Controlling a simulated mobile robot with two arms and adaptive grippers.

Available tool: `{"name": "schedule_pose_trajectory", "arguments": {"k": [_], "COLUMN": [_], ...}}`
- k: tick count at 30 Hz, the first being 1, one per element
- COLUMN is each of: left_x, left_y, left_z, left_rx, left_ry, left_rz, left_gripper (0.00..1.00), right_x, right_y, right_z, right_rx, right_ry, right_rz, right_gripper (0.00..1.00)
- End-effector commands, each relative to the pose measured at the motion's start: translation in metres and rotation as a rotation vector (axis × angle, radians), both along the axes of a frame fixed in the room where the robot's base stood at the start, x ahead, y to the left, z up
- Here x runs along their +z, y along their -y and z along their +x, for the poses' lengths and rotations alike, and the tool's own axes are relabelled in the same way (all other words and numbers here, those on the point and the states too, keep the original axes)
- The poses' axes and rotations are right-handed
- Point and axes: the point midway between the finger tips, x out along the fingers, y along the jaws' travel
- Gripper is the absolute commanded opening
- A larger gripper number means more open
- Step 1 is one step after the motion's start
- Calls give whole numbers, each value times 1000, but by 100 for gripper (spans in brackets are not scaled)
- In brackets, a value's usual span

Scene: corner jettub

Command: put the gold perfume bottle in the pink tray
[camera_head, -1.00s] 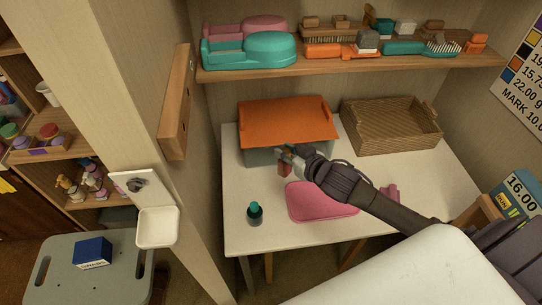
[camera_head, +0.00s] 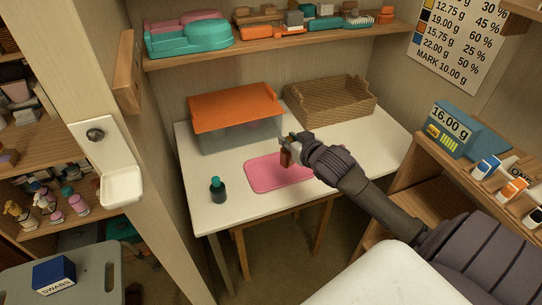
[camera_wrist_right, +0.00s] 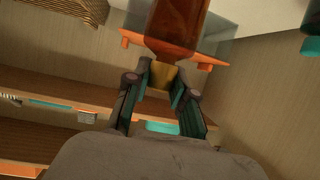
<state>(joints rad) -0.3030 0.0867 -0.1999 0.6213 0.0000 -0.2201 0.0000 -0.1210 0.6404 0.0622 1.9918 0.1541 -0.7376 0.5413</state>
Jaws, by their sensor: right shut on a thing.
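My right gripper (camera_head: 292,145) is shut on an amber-brown bottle with a gold cap, which I take as the gold perfume bottle (camera_head: 285,158). In the right wrist view the fingers (camera_wrist_right: 160,95) close around the gold cap, and the amber body (camera_wrist_right: 178,28) extends away from them. The pink tray (camera_head: 265,177) lies flat on the white table. In the head view the bottle shows over the tray's far right edge, seemingly above it. The arm hides part of the tray's right side. My left gripper is out of view.
A dark bottle with a teal cap (camera_head: 218,191) stands left of the tray. Behind are a clear bin with an orange lid (camera_head: 235,106) and a wicker basket (camera_head: 330,100). A loaded shelf (camera_head: 270,45) hangs above.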

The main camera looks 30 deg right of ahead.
Motion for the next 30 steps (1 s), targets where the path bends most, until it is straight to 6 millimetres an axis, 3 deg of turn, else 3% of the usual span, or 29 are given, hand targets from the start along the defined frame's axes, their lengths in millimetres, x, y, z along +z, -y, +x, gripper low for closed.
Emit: {"name": "schedule_pose_trajectory", "arguments": {"k": [2,5,12,16,22,30], "left_x": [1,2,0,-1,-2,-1], "left_y": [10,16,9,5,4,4], "left_z": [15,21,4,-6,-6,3], "left_rx": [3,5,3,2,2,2], "left_ry": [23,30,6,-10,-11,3], "left_rz": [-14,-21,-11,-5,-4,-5], "left_gripper": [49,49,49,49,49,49], "right_x": [-10,-23,-44,-54,-82,-87], "right_y": [-10,-21,-37,-39,-39,-39], "right_z": [18,38,67,70,70,70], "right_rx": [-1,0,1,2,2,3], "right_ry": [3,3,2,-1,-1,1], "right_rz": [5,4,-1,0,-1,0], "right_gripper": [0,0,0,0,0,0]}}
